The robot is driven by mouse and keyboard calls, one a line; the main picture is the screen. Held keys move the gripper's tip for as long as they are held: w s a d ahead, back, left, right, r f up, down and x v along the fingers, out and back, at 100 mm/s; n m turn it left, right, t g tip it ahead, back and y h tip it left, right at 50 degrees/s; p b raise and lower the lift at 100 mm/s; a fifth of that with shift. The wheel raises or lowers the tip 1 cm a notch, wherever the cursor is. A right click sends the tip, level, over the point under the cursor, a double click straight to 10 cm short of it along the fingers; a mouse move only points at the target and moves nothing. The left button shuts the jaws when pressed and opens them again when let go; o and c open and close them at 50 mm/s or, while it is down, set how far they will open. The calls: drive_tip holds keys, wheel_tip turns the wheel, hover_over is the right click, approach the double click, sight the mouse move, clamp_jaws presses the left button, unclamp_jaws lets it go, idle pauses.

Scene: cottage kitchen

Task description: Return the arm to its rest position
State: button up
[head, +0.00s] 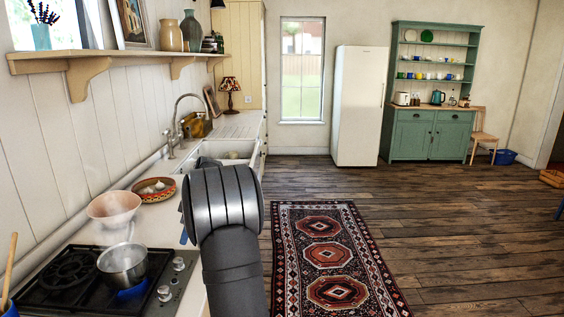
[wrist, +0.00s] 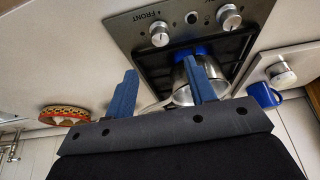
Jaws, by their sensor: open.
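My arm (head: 225,215) rises from the bottom of the head view and stands over the counter's front edge, between the stove and the sink. My gripper (wrist: 160,85) shows in the wrist view with its two blue fingers apart and nothing between them that it grips. In the head view the gripper is mostly hidden behind my arm; a small blue bit shows at the arm's left side. A steel pan (head: 122,265) sits on the gas stove (head: 60,280); in the wrist view the pan (wrist: 182,92) is partly behind the right finger.
A pale pink bowl (head: 114,207) and a patterned bowl (head: 153,190) with whitish things in it stand on the counter behind the stove. A white sink (head: 228,150) lies beyond. A blue mug (wrist: 264,95) shows in the wrist view. The floor right of the rug (head: 330,255) is clear.

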sight(178, 261)
drive_tip(key=x, duration=1)
drive_tip(key=shift+s+a+f, duration=0.1)
drive_tip(key=shift+a+f, duration=0.05)
drive_tip(key=shift+f, duration=0.15)
drive_tip(key=shift+m, duration=0.3)
drive_tip(key=shift+s+m, duration=0.1)
drive_tip(key=shift+m, duration=0.3)
drive_tip(key=m+t, duration=0.2)
drive_tip(key=m, duration=0.2)
drive_tip(key=shift+s+a, duration=0.1)
drive_tip(key=shift+s, duration=0.05)
drive_tip(key=v, duration=1.4)
drive_tip(key=shift+h, duration=0.3)
